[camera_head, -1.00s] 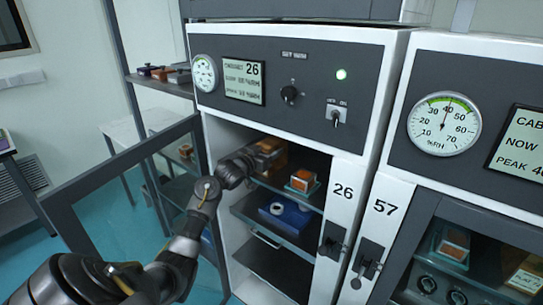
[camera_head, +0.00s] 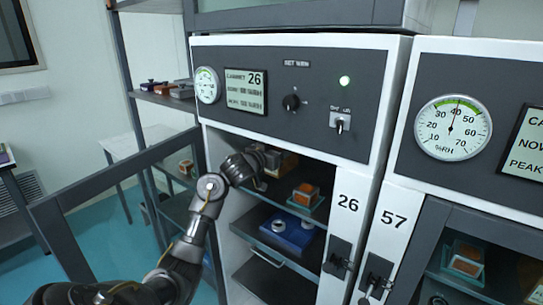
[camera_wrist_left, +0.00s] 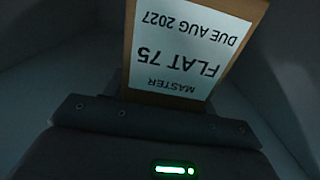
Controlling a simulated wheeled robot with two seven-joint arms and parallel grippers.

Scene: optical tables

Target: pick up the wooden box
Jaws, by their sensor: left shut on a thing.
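The wooden box (camera_head: 286,163) is inside the open cabinet 26, at the upper left of its interior. My left gripper (camera_head: 264,163) reaches in through the doorway and is shut on it. In the left wrist view the box (camera_wrist_left: 190,50) shows wooden edges around a white label reading MASTER, FLAT 75, DUE AUG 2027, upside down. The gripper body hides the box's near end. I cannot tell whether the box touches the shelf. My right gripper is not in view.
Beside it, an orange-brown block (camera_head: 306,190) sits on a small tray on the upper shelf. A blue box (camera_head: 287,231) is on the shelf below. The cabinet's door (camera_head: 110,190) stands open at left. Closed cabinet 57 (camera_head: 450,200) is at right.

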